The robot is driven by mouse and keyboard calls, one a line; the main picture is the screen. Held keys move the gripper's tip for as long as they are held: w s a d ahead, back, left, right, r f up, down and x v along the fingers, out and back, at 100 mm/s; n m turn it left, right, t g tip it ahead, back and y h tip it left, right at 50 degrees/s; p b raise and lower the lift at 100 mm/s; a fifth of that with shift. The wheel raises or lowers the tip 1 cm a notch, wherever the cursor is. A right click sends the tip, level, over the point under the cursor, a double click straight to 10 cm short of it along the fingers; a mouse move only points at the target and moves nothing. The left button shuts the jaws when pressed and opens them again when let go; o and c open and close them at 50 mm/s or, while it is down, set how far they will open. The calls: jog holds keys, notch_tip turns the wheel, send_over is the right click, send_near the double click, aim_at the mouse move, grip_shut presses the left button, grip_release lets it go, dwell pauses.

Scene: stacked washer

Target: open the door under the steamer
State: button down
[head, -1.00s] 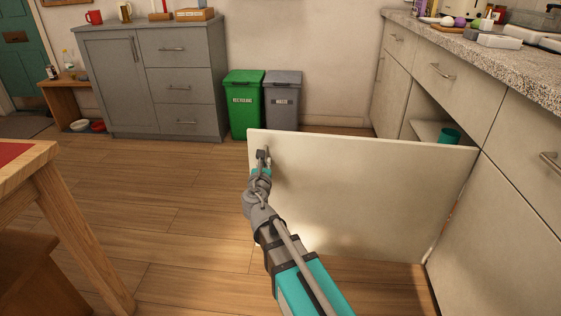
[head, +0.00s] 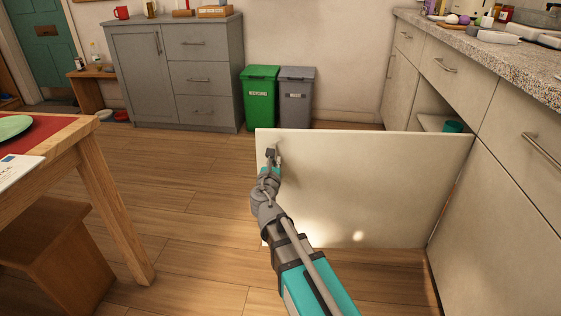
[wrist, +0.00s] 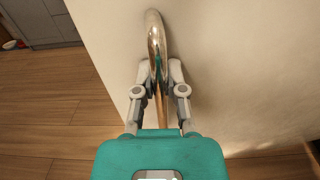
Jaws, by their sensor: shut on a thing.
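The cream cabinet door (head: 370,185) stands swung wide open in the head view, hinged at its right edge on the lower cabinet. Its face also fills much of the wrist view (wrist: 230,70). My gripper (head: 272,160) is at the door's upper left, near its free edge. In the wrist view my gripper (wrist: 160,80) is shut on the shiny metal door handle (wrist: 156,42), with a finger on each side of the bar. Inside the open cabinet a shelf holds a teal cup (head: 453,126). I cannot make out the steamer on the counter for certain.
A wooden table (head: 110,200) with a bench (head: 50,260) stands at the left. Green (head: 260,98) and grey (head: 295,98) bins stand by the back wall. Open wooden floor lies between the table and the door. The speckled counter (head: 490,48) runs along the right.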

jog(key=shift+a, duration=0.4)
jog(key=c, duration=0.7)
grip_release()
jog(key=shift+c, duration=0.2)
jog(key=shift+o, duration=0.3)
jog(key=shift+d, duration=0.25)
jog(key=s+a, duration=0.1)
jog(key=s, duration=0.6)
jog(key=shift+s, duration=0.2)
